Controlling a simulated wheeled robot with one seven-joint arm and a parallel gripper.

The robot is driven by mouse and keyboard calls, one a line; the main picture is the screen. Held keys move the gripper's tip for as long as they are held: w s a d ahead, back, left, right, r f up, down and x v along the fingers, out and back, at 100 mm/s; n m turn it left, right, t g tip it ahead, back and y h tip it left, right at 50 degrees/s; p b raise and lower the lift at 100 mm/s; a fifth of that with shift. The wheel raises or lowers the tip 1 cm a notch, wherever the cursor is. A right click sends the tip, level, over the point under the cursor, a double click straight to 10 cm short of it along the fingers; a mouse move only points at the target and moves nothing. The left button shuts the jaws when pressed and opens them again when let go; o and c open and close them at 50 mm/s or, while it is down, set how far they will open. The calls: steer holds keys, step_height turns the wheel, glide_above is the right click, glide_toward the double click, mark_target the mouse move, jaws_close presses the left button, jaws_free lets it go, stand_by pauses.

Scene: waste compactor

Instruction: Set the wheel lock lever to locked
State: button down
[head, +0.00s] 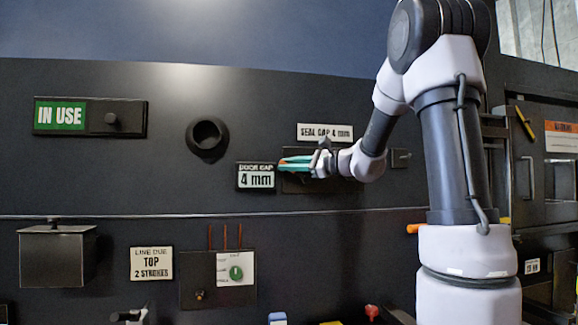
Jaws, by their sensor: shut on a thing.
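My gripper (318,162) is in front of the dark wall panel, near the middle of the head view. It is shut on a slim teal-green piece with a little orange on it (294,163), which points left. The fingers are small and partly hidden by my wrist. No lever labelled as the wheel lock can be made out. A dark and light lever-like part (130,316) shows at the bottom edge, cut off by the frame, well below and left of my gripper. I cannot tell whether it is the wheel lock lever or how it is set.
A "DOOR GAP 4 mm" sign (256,177) is just left of the held piece. A round black socket (207,137) protrudes farther left. A grey box (57,255) and a dial panel (218,280) are lower left. A door with a handle (527,178) is at right.

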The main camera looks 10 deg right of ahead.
steer(key=shift+d, duration=0.1)
steer(key=d+r+m+t, duration=0.2)
steer(key=d+m+t, duration=0.4)
steer(key=m+t, duration=0.4)
steer(key=shift+d+r+m+t, duration=0.25)
steer(key=shift+r+m+t, duration=0.1)
steer(key=shift+m, duration=0.85)
steer(key=c, duration=0.8)
jaws_free()
steer(key=shift+o, duration=0.2)
steer(key=shift+s+d, duration=0.1)
steer(key=v, duration=1)
steer(key=shift+s+d+f, duration=0.15)
steer(key=shift+f, duration=0.15)
